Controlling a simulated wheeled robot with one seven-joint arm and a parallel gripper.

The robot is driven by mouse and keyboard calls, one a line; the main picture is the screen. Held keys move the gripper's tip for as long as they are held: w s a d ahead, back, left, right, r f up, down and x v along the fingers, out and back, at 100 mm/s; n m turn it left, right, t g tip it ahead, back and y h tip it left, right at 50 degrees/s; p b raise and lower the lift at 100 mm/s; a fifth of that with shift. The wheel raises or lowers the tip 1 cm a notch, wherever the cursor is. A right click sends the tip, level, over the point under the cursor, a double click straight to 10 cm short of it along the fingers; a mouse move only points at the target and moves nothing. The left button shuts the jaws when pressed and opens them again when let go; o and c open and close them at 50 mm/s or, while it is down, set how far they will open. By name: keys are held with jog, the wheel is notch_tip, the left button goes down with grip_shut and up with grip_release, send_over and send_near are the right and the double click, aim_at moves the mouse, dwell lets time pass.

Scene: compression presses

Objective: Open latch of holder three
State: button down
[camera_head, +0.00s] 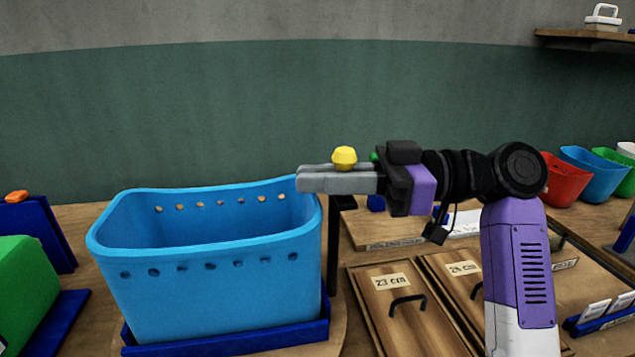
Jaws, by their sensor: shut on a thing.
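My gripper (312,179) points left, its grey fingers level above the right rim of a blue basket. A yellow knob (344,158) shows at the top of the fingers, which are closed around it or its stem. A dark upright post (333,240) stands right below the fingers, beside the basket. Whether the knob is joined to this post is hidden by the fingers. No label reading holder three can be made out, and I cannot tell which part is its latch.
The perforated blue basket (215,262) stands in a dark blue tray (240,340). Wooden lids with black handles, labelled 23 cm (391,281) and 26 cm (463,268), lie at right. Red (566,182) and blue (596,178) bins stand far right. A green object (25,290) is at left.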

jog(key=shift+s+d+r, duration=0.1)
jog(key=shift+r, duration=0.65)
jog(key=c, duration=1.5)
grip_release()
jog(key=shift+f, duration=0.25)
jog(key=shift+w+d, duration=0.2)
jog(key=shift+d, duration=1.75)
jog(key=shift+w+d, duration=0.2)
jog(key=shift+d, duration=1.7)
